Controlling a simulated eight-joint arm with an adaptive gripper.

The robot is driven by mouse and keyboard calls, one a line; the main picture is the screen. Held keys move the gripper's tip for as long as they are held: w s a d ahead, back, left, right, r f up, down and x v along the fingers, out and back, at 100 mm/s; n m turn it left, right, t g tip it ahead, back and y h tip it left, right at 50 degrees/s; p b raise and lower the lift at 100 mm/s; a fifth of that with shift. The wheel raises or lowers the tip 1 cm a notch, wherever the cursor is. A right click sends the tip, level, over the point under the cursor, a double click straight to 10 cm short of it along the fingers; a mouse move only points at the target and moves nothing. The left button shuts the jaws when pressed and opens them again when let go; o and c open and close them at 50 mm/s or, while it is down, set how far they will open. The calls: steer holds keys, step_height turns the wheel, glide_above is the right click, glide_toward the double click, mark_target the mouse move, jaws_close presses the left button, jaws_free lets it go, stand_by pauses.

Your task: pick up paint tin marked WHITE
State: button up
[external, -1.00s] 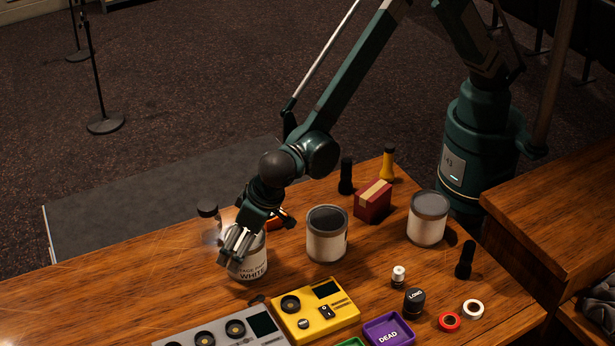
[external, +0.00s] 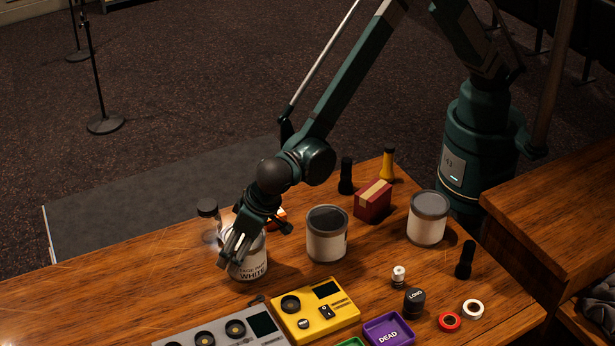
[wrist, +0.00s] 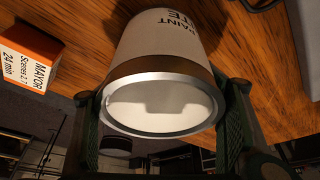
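The paint tin marked WHITE (external: 249,267) stands upright on the wooden desk at the left. It is pale with a dark band near its metal rim. My gripper (external: 235,250) is at the tin's upper part, covering some of it in the external view. In the wrist view the tin (wrist: 160,55) lies between my two fingers (wrist: 168,115), one on each side of its rim. The fingers look open around it, with a narrow gap at best; contact is hard to judge. Two more pale tins stand to the right, the nearer one (external: 327,240) and the farther one (external: 427,225).
An orange box marked MAYOR (wrist: 30,55) is close beside the tin in the wrist view. A dark-capped jar (external: 208,212) stands behind it. A yellow device (external: 318,312) and a grey device (external: 225,335) lie in front. A red box (external: 373,203) stands farther back.

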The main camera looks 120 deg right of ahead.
mark_target(229, 232)
steer(key=c, duration=1.1)
steer(key=shift+r, duration=0.2)
steer(key=shift+r+p, duration=0.4)
steer(key=shift+r, duration=4.45)
